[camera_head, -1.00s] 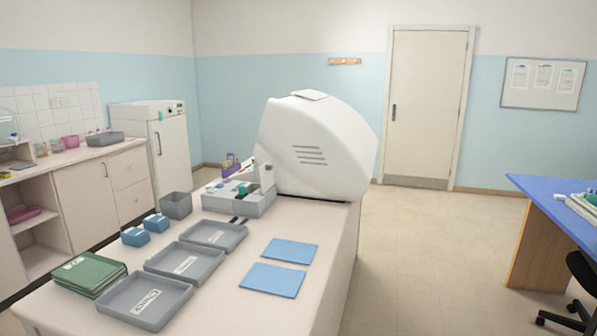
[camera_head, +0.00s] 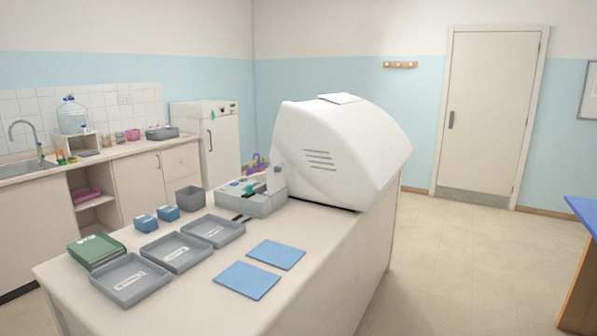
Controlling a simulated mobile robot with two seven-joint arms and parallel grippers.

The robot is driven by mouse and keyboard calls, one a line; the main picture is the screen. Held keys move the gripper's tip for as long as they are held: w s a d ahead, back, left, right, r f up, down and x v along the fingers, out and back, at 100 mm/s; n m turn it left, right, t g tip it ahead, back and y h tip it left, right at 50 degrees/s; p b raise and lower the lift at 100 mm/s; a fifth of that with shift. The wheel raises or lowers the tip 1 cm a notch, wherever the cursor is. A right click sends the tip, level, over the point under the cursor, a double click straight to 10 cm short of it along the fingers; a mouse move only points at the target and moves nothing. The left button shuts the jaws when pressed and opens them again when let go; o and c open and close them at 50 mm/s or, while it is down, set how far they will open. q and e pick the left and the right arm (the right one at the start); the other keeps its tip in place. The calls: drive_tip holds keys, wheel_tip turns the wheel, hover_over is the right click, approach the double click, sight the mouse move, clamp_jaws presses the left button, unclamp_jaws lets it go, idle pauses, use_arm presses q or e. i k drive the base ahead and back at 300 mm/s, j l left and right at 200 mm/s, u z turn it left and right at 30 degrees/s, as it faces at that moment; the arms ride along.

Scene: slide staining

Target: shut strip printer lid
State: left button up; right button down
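A small grey machine (camera_head: 262,205), which looks like the strip printer, stands on the bench just left of a big white domed machine (camera_head: 335,150). A pale upright part (camera_head: 275,180) stands up at its right end, perhaps its raised lid; I cannot tell for sure at this size. A dark green piece (camera_head: 248,190) shows on its top. Neither of my grippers is in view.
The bench (camera_head: 200,305) also holds several grey trays (camera_head: 128,281), green folders (camera_head: 96,251), blue boxes (camera_head: 146,223), a grey bin (camera_head: 190,199) and two blue mats (camera_head: 247,280). Open floor (camera_head: 450,260) lies to the right. A blue-topped table (camera_head: 582,212) stands at the right edge.

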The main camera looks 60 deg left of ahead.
sight(275, 174)
drive_tip(key=i+u, duration=0.5)
drive_tip(key=i+l+u, duration=0.25)
drive_tip(key=i+u, duration=0.5)
drive_tip(key=u, duration=0.15)
drive_tip(key=i+l+u, duration=0.2)
drive_tip(key=u, duration=0.25)
drive_tip(key=i+l+u, duration=0.25)
drive_tip(key=u, duration=0.15)
drive_tip(key=i+l+u, duration=0.15)
drive_tip(key=l+u, duration=0.25)
drive_tip(key=i+l+u, duration=0.15)
drive_tip(key=u, duration=0.3)
drive_tip(key=l, duration=0.1)
